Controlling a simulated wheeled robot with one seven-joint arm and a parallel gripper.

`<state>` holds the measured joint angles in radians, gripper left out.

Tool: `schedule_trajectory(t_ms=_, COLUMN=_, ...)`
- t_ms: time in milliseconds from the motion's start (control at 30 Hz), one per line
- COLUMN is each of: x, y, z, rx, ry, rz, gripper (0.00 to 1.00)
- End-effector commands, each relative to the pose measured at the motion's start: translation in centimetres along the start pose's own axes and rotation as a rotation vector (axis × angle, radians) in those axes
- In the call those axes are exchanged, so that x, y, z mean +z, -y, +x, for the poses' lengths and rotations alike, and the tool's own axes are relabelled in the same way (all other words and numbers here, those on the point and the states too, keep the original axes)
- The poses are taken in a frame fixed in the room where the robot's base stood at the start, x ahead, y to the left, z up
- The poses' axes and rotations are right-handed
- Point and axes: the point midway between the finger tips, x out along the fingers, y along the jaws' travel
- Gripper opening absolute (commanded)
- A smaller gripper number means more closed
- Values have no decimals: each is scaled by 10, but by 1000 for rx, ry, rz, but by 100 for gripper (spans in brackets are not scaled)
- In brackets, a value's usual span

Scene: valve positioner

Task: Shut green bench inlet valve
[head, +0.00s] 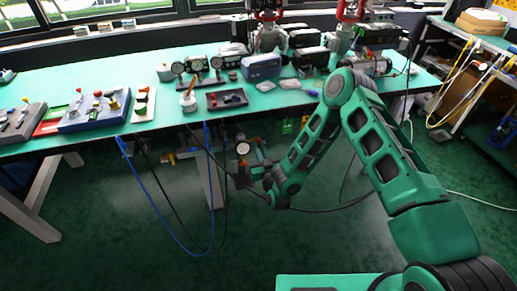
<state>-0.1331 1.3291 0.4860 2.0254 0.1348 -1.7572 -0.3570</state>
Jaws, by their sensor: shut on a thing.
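The green bench (120,85) runs across the view. Under its front edge hangs inlet pipework with a round white-faced gauge (243,148) and brass and red fittings (185,154). My green arm bends down over the floor, and my gripper (238,178) is at this pipework, just below the gauge. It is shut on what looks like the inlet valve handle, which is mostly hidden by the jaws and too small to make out. I cannot tell how far the handle is turned.
A blue hose (165,222) and black cables hang in loops from the bench edge. A bench leg (211,185) stands just left of my gripper. Valves, gauges and boxes (262,66) crowd the bench top. A shelf with yellow hoses is at right. The floor (110,240) in front is clear.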

Motion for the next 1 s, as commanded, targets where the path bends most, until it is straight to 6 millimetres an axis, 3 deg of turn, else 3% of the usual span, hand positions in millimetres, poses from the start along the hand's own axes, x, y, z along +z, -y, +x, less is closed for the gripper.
schedule_trajectory(t_ms=100, x=5, y=-1, z=-3, rx=-1, ry=11, rz=-4, gripper=0)
schedule_trajectory(t_ms=200, x=4, y=-1, z=-2, rx=-1, ry=10, rz=-4, gripper=27)
schedule_trajectory(t_ms=633, x=2, y=0, z=-9, rx=-1, ry=4, rz=0, gripper=27)
schedule_trajectory(t_ms=1000, x=3, y=0, z=-74, rx=-3, ry=9, rz=-1, gripper=27)
